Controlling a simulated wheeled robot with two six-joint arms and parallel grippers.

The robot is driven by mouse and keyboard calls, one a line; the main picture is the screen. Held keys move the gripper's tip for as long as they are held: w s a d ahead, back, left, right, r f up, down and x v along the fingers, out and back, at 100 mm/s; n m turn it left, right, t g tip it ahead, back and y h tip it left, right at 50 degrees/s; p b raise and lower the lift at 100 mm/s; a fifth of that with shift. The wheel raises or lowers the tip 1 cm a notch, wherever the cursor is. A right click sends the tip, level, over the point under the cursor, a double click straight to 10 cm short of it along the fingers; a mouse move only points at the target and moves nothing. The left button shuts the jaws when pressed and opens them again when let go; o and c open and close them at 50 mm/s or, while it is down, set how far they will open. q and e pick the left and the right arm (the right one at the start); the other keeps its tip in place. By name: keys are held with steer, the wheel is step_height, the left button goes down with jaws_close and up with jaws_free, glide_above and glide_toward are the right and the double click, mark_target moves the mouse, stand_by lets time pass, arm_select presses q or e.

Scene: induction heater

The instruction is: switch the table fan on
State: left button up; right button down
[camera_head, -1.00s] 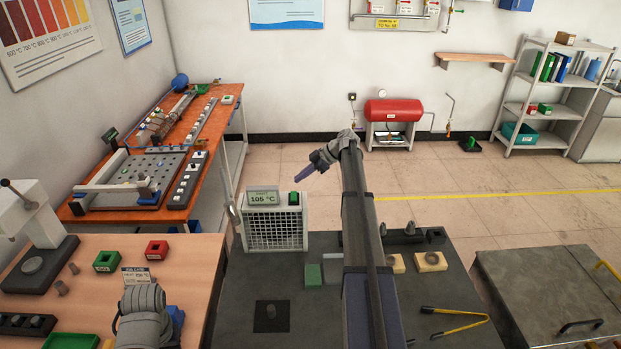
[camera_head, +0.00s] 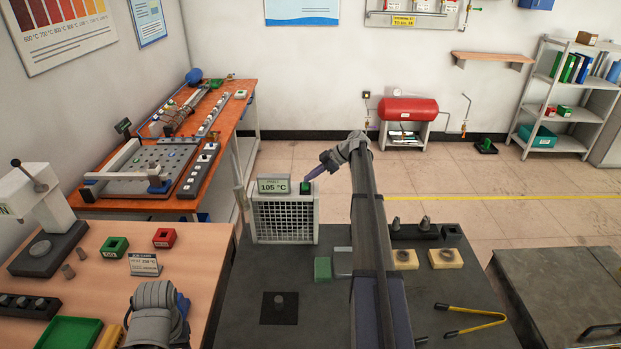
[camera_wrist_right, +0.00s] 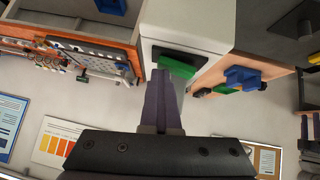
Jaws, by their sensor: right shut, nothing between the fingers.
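The table fan (camera_head: 285,220) is a pale box with a dark square grille, standing at the back left of the dark table. A green switch (camera_head: 306,187) sits on its top at the right, beside a display reading 105 °C (camera_head: 273,185). My right gripper (camera_head: 310,177) is shut and empty, its fingertips pointing down-left just at the switch. In the right wrist view the fingertips (camera_wrist_right: 165,78) are close to the green switch (camera_wrist_right: 177,66) on the fan's white casing (camera_wrist_right: 190,25); I cannot tell whether they touch. My left arm shows at bottom left, its gripper fingers hidden.
The dark table (camera_head: 240,325) holds a green block (camera_head: 322,269), pale blocks (camera_head: 445,258) and yellow-handled tongs (camera_head: 475,320). An orange workbench (camera_head: 225,140) with fixtures stands behind left. A wooden table (camera_head: 205,262) is at the left.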

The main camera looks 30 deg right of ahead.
steer(key=shift+s+a, duration=0.1)
steer(key=shift+s, duration=0.05)
steer(key=shift+s+a+r, duration=0.2)
steer(key=shift+s+a, duration=0.15)
steer(key=shift+s, duration=0.2)
arm_select(q)
steer(key=shift+r, duration=0.25)
